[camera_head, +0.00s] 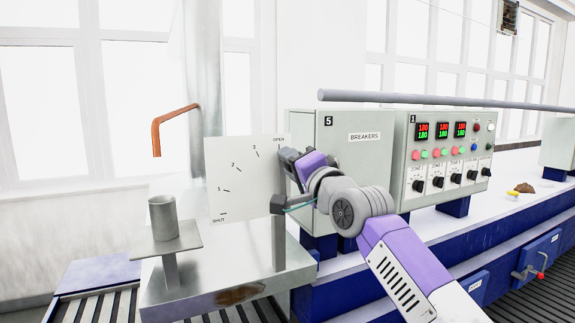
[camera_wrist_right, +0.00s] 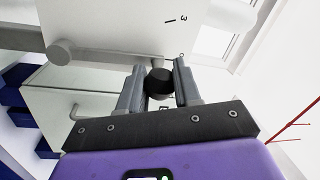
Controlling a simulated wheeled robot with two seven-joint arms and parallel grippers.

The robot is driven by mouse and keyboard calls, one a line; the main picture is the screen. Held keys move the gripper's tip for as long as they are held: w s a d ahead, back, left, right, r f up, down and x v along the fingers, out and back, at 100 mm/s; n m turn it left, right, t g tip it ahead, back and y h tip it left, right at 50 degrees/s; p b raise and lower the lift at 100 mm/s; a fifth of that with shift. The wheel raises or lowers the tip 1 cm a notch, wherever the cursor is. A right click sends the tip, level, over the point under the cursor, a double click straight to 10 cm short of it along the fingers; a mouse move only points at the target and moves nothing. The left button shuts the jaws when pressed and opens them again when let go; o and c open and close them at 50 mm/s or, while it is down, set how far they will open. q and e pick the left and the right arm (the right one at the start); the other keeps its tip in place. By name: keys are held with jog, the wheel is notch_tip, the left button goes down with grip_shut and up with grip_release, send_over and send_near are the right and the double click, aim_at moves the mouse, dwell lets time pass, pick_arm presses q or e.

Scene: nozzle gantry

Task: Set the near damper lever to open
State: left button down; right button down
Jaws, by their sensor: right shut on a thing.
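The near damper's dial plate (camera_head: 240,185) is a pale upright sheet marked from SHUT at lower left through 1, 2 and 3 to OPEN at upper right. My right gripper (camera_head: 288,158) is at the plate's right edge, just below the OPEN mark. In the right wrist view its two fingers (camera_wrist_right: 158,85) are closed around the black knob of the damper lever (camera_wrist_right: 158,82). The grey lever arm runs from its round hub (camera_wrist_right: 60,52) to the knob, which lies by the OPEN lettering, past the 3. In the head view the gripper hides most of the lever. My left gripper is out of view.
A grey breaker cabinet (camera_head: 355,165) stands right behind my right wrist, with a control panel (camera_head: 445,155) beside it. A metal stand with a cup (camera_head: 162,217) is at left. A long grey pipe (camera_head: 440,101) runs above the cabinets.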

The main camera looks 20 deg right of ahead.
jog(key=shift+w+f, duration=0.15)
jog(key=shift+f, duration=0.15)
jog(key=c, duration=1.2)
grip_release()
jog(key=o, duration=0.4)
jog(key=shift+r, duration=0.15)
jog(key=s+b, duration=0.1)
jog(key=s, duration=0.4)
jog(key=s+f+b, duration=0.1)
jog(key=s, duration=0.1)
jog(key=shift+s+d+b, duration=0.3)
jog(key=shift+b, duration=0.05)
